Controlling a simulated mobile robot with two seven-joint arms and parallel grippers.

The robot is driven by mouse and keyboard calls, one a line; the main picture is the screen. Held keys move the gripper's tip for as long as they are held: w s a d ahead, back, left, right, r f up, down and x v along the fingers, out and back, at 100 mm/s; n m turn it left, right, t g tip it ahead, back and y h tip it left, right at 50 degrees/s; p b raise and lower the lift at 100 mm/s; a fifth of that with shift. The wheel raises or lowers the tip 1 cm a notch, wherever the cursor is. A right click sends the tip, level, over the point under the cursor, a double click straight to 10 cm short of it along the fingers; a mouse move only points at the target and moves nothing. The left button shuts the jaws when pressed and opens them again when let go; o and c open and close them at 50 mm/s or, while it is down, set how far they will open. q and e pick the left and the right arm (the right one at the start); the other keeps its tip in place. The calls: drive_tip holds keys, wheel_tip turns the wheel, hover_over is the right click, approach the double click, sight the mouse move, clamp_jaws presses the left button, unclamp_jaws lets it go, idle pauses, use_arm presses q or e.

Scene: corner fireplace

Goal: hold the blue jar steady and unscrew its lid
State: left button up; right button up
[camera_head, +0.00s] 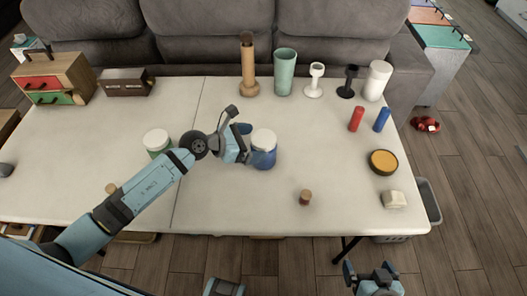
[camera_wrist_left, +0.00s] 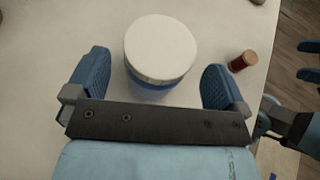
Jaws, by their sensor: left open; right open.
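The blue jar (camera_head: 263,158) stands upright on the white table, with its white lid (camera_head: 264,139) on top. In the left wrist view the lid (camera_wrist_left: 160,48) hides most of the jar (camera_wrist_left: 152,91). My left gripper (camera_head: 246,143) is open at the jar's left side. In the left wrist view its two blue fingers (camera_wrist_left: 157,84) stand on either side of the jar's near part, with gaps to both. My right gripper (camera_head: 371,270) is open and empty, off the table's front edge, far from the jar.
A green jar with a white lid (camera_head: 156,142) stands left, close to my left arm. A small brown cork-like piece (camera_head: 305,197) lies right of the blue jar. A yellow-topped round tin (camera_head: 382,161) and red and blue cylinders stand further right. Vases and candle holders line the back.

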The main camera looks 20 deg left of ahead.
use_arm(q)
drive_tip(key=x, duration=0.3)
drive_tip(key=shift+w+d+f, duration=0.1)
drive_tip(key=shift+c, duration=0.5)
drive_tip(key=c, duration=1.1)
